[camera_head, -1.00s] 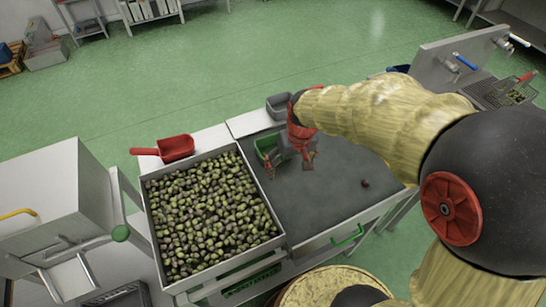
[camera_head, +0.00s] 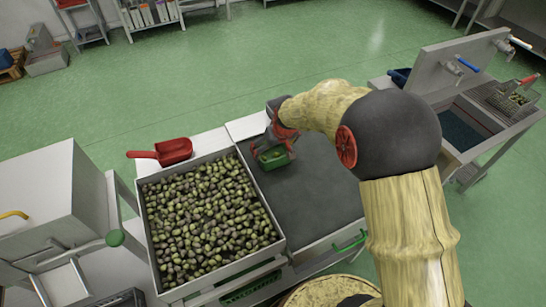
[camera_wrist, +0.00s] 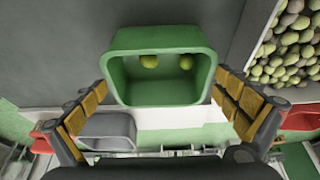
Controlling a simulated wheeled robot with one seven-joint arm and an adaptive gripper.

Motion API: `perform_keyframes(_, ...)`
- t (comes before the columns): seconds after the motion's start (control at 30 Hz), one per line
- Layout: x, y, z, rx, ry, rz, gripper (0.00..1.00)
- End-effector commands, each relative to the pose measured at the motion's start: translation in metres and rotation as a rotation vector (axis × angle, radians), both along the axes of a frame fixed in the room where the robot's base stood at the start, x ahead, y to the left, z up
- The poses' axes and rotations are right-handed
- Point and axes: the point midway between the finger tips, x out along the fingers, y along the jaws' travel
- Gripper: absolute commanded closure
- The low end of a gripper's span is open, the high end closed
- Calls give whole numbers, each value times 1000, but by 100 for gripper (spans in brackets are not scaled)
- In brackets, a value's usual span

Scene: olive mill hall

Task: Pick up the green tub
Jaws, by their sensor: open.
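The green tub (camera_head: 274,158) stands on the dark mat of the work table, just right of the olive tray. In the wrist view the green tub (camera_wrist: 160,66) is centred, its opening towards the camera, with two yellow-green olives inside. My gripper (camera_head: 270,150) is at the tub in the head view. In the wrist view my gripper (camera_wrist: 163,95) is open, with one yellow-padded finger on each side of the tub. A gap shows between the left finger and the tub; the right finger is close to its rim, and contact cannot be told.
A tray full of olives (camera_head: 148,207) stands left of the tub. A red scoop (camera_head: 174,151) lies behind the tray. A grey tub (camera_wrist: 108,132) sits near the tub in the wrist view. The dark mat (camera_head: 315,195) to the right is clear.

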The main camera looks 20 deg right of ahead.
Motion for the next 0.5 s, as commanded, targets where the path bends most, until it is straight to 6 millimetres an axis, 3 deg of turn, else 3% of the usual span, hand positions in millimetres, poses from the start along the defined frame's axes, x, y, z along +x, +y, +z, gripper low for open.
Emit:
perform_keyframes(0.03, 2, 0, -13, 1, 2, 0, 0)
perform_keyframes(0.2, 11, 2, -31, 1, 2, 0, 0)
perform_keyframes(0.5, 12, 2, -32, 0, 1, 0, 3)
